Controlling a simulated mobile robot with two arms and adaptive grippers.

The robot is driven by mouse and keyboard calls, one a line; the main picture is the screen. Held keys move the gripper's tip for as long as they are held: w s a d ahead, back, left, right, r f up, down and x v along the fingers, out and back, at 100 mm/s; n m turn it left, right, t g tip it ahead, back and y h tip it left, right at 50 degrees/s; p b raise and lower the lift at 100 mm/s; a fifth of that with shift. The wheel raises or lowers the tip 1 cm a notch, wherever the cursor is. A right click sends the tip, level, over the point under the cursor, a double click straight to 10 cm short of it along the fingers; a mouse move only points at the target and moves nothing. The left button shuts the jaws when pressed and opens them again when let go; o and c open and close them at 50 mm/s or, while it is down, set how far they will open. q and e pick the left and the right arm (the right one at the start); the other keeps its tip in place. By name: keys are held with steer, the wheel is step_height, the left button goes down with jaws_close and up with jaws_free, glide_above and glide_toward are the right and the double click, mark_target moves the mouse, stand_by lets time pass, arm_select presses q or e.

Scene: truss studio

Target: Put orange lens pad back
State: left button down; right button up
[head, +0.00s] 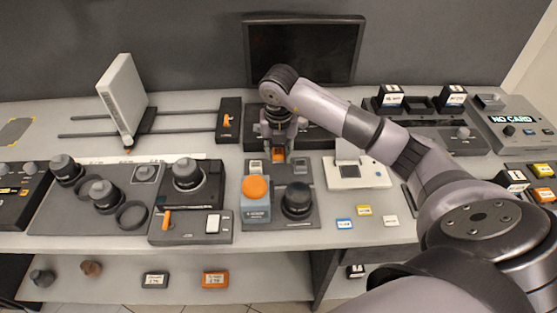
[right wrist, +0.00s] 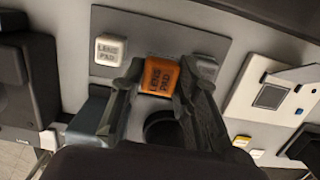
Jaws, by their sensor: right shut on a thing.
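The orange lens pad (head: 279,154) is between the fingers of my right gripper (head: 278,146), at the back edge of a grey mat (head: 276,222). In the right wrist view the orange pad (right wrist: 162,76), with "LENS PAD" lettering facing up, sits between the two fingertips (right wrist: 160,85). The gripper is shut on it. A white lens pad (right wrist: 110,49) lies on the mat to the left of the fingers. A grey pad (right wrist: 207,67) is to the right, partly hidden by a finger. Whether the orange pad touches the mat I cannot tell. My left gripper is out of view.
A blue box with an orange round top (head: 256,188) and a dark lens (head: 296,199) stand at the mat's front. A white device (head: 357,172) is to the right. A camera-like unit (head: 190,190) is to the left. Small cards (head: 364,210) lie near the front edge.

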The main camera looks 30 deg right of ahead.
mark_target(278, 162)
steer(key=shift+f, duration=0.35)
step_height(278, 162, down, 4)
steer(key=shift+r+p, duration=0.25)
steer(key=shift+p, duration=0.15)
steer(key=shift+f, duration=0.35)
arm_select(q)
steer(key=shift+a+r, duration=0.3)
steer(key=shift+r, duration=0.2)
arm_select(e)
steer(key=shift+f, duration=0.15)
steer(key=o, duration=0.8)
steer(key=shift+c, duration=0.2)
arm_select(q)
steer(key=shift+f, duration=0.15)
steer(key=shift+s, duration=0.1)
